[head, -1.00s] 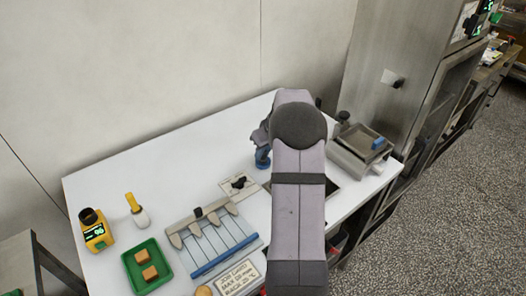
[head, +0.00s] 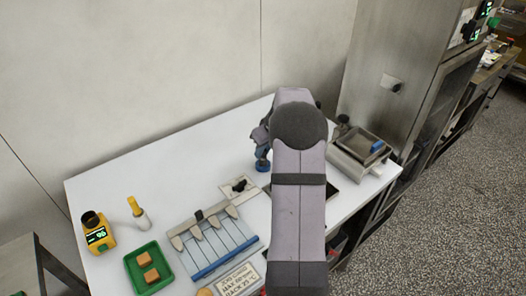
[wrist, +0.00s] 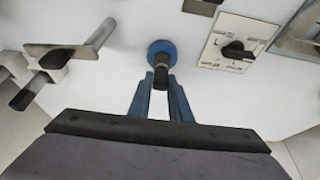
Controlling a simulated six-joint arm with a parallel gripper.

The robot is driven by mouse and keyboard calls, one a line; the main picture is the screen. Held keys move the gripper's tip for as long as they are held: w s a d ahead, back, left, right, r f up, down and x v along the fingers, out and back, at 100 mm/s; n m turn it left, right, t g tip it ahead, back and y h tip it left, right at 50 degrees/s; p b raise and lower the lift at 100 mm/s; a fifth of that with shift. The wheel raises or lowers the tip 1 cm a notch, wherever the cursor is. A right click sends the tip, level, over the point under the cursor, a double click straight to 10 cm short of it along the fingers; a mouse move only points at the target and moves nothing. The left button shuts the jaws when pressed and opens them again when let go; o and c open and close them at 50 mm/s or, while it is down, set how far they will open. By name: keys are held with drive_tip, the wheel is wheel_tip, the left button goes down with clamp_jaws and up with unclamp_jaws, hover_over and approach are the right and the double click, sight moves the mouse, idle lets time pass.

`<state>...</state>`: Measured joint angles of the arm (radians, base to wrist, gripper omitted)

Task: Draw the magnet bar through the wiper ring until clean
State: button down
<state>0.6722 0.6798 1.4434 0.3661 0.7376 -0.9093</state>
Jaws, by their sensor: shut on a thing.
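My gripper (wrist: 160,80) has its blue fingers closed on a short dark stem (wrist: 161,76). A round blue disc (wrist: 162,50) is at the far end of this stem. In the head view my gripper (head: 262,148) is partly behind my arm, with the blue disc (head: 263,166) just below it, at or near the tabletop. I cannot tell whether the held piece is the magnet bar, or whether the disc is the wiper ring. A metal bar fitting (wrist: 85,45) with a black cylindrical part lies apart, left in the wrist view.
A dial plate (head: 239,187) is close by on the white table (head: 160,160). A metal box (head: 362,152) stands right. The back left is clear.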

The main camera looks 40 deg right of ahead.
drive_tip(key=shift+r+p, duration=2.95)
drive_tip(key=shift+r, duration=1.7)
drive_tip(key=shift+r+p, duration=0.1)
drive_tip(key=shift+p, duration=0.25)
drive_tip(key=shift+r+p, duration=0.2)
drive_tip(key=shift+p, duration=0.85)
drive_tip(key=shift+f+b, duration=0.25)
drive_tip(key=shift+b, duration=0.05)
drive_tip(key=shift+f+b, duration=4.8)
drive_tip(key=shift+f, duration=0.95)
drive_tip(key=shift+r, duration=0.15)
drive_tip(key=shift+r+p, duration=3.75)
drive_tip(key=shift+r, duration=1.8)
